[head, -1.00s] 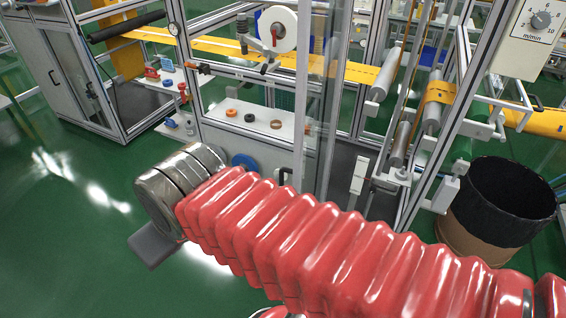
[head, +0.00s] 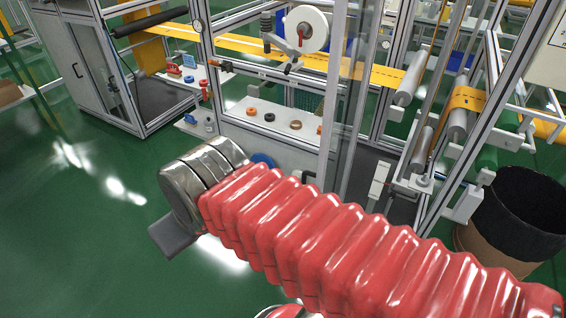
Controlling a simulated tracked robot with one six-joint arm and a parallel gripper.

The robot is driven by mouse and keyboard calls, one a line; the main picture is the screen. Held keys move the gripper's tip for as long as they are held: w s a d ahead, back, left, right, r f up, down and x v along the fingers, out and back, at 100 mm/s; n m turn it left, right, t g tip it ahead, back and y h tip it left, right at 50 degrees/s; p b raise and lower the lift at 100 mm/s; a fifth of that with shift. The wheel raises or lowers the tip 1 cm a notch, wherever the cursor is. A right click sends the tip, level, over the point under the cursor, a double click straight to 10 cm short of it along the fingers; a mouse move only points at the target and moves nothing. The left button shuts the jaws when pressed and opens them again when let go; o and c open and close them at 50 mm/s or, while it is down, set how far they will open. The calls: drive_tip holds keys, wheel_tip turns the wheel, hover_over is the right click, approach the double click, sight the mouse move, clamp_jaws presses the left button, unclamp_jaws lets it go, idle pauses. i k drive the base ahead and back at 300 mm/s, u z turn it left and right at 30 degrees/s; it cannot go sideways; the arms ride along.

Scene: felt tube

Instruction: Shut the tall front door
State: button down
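The tall front door (head: 346,125) is a narrow, clear panel in an aluminium frame, seen nearly edge-on at the middle of the head view. It appears to stand open, out from the machine front. My red-sleeved arm crosses in front of its lower part, so its bottom edge is hidden. My gripper (head: 172,238) shows only as a dark grey piece below the metal wrist, over the green floor. It is left of the door and apart from it in the picture. Its fingers are not clearly visible.
The machine has a white shelf (head: 268,121) with orange and brown rings, a white reel (head: 305,30) and a yellow web (head: 240,43). Rollers (head: 411,80) and a black bin (head: 520,205) stand right. A grey cabinet (head: 82,70) stands left. Green floor is free at left.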

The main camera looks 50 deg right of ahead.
sight(331, 177)
drive_tip(key=i, duration=0.9)
drive_tip(key=z, duration=0.05)
